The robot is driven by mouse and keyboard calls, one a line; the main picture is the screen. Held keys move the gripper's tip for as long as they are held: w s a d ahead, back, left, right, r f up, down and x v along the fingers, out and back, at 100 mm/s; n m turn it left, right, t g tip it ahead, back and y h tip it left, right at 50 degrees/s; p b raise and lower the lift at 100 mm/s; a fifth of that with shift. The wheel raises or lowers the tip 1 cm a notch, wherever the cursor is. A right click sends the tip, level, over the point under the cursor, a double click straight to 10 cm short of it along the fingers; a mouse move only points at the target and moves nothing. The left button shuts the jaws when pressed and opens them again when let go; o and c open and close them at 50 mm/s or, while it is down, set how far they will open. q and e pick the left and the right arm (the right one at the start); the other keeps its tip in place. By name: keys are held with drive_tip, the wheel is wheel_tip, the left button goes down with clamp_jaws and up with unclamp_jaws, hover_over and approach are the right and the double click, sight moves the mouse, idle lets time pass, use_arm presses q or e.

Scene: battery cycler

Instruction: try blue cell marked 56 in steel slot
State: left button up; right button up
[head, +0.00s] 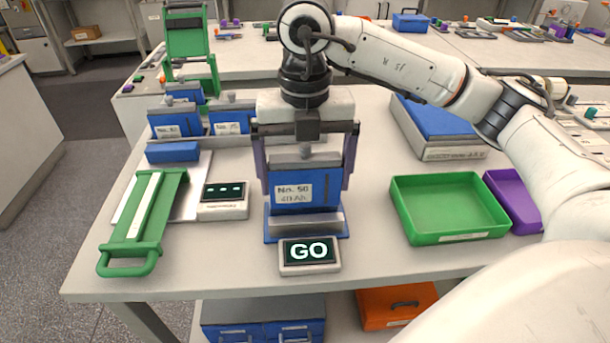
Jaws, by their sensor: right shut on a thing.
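A blue cell (320,186) with a white label reading about "No. 56" stands upright at the middle of the table. The last digit is hard to read. My right gripper (306,172) comes down from above, its two purple-lined fingers closed on the sides of the cell. The cell's lower end is at a steel-faced slot (305,223) on a blue base; how deep it sits is hidden by the steel front. The display (310,252) in front of this slot shows "GO". My left gripper is not in view.
Other labelled blue cells (178,123) stand behind left. A second display (224,199) shows dashes beside a green-handled frame (142,222). A green tray (448,238) and a purple tray (514,200) lie to the right. A blue-topped box (440,152) stands behind them.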

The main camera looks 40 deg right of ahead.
sight(305, 145)
drive_tip(key=shift+r+p, duration=1.8)
drive_tip(key=shift+r, duration=0.85)
drive_tip(key=shift+f, duration=0.1)
